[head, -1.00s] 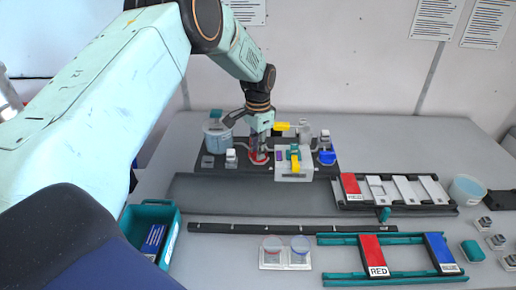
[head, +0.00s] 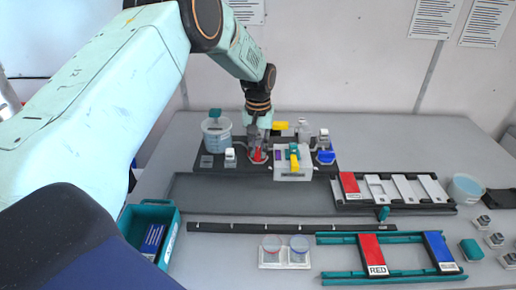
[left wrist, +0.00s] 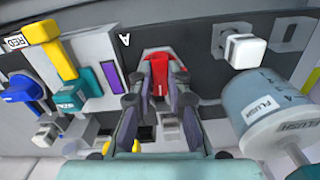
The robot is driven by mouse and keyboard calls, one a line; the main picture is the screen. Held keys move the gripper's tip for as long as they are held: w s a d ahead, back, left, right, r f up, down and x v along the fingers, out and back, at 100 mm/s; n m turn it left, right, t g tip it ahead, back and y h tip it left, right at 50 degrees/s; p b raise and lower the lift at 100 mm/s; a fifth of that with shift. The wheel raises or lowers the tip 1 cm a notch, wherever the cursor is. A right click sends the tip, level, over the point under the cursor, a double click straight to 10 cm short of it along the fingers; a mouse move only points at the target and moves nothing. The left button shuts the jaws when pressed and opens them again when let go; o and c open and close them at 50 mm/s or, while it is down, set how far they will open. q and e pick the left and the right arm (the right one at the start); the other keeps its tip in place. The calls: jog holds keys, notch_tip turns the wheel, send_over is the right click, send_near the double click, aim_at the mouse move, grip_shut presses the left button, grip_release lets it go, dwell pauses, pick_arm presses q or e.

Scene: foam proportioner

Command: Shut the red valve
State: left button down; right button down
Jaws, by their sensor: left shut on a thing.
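The red valve (head: 257,155) sits on the dark base of the proportioner at the back middle of the table. In the left wrist view its red handle (left wrist: 158,70) stands between my fingertips. My left gripper (head: 259,146) points down over it and is shut on the red handle; the fingers hide part of the valve in the head view. In the left wrist view my left gripper (left wrist: 160,88) has one finger on each side of the handle. My right gripper is not in view.
A clear flush tub (head: 216,138) stands left of the valve. A grey block with a yellow-and-teal handle (head: 294,154) and a blue valve (head: 326,157) stand to its right. A yellow lever (head: 280,126) is close behind. The dark tray (head: 250,192) in front is bare.

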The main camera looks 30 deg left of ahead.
aim_at(258, 152)
pick_arm(q)
jog(key=shift+w+r+n, duration=0.2)
jog(key=shift+n, duration=0.4)
jog(key=c, duration=1.7)
grip_release()
jog(key=o, duration=0.4)
jog(key=shift+s, duration=0.2)
jog(key=shift+f, duration=0.1)
notch_tip(258, 152, up, 12)
jog(key=shift+f, duration=0.1)
